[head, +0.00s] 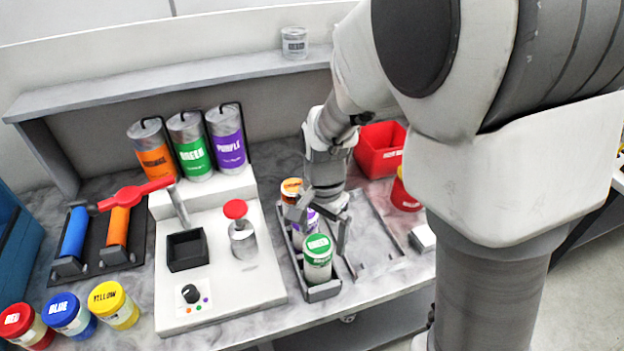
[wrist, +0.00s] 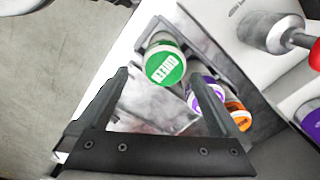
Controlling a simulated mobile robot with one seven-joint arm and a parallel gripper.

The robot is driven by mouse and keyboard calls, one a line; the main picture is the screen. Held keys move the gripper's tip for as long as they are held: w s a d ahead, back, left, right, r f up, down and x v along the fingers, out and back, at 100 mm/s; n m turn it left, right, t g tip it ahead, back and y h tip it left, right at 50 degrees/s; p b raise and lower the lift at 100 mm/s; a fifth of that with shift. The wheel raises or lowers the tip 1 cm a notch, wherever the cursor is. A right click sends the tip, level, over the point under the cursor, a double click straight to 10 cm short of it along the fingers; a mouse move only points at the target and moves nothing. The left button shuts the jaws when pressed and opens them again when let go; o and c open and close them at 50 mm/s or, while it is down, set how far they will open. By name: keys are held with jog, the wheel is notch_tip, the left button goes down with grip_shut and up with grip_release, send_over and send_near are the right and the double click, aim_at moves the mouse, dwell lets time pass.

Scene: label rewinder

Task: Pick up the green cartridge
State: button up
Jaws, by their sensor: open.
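The green cartridge (head: 317,262) is a pale cylinder with a green lid. It stands upright at the front of a narrow grey tray (head: 322,293). In the wrist view the green cartridge (wrist: 166,64) shows its lid just beyond the fingertips, between the finger lines. My gripper (head: 321,227) is open and empty, above and slightly behind the cartridge in the head view. In the wrist view my gripper (wrist: 158,78) has both dark fingers spread wide. No contact shows, but the exact height gap cannot be told.
A purple cartridge (wrist: 205,97) and an orange cartridge (head: 291,187) stand behind the green one in the tray. The white machine (head: 220,300) is close on the left, with a red-topped plunger (head: 236,210). A red bin (head: 381,149) is behind. An empty grey tray lies right.

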aim_at(321, 244)
notch_tip(321, 244, down, 5)
jog(key=shift+r, duration=0.2)
jog(key=shift+a+f, duration=0.15)
jog(key=shift+f, duration=1.2)
jog(key=shift+a+f, duration=0.15)
jog(key=shift+f, duration=1.15)
jog(key=c, duration=1.4)
jog(key=shift+r, duration=0.1)
jog(key=shift+c, duration=0.7)
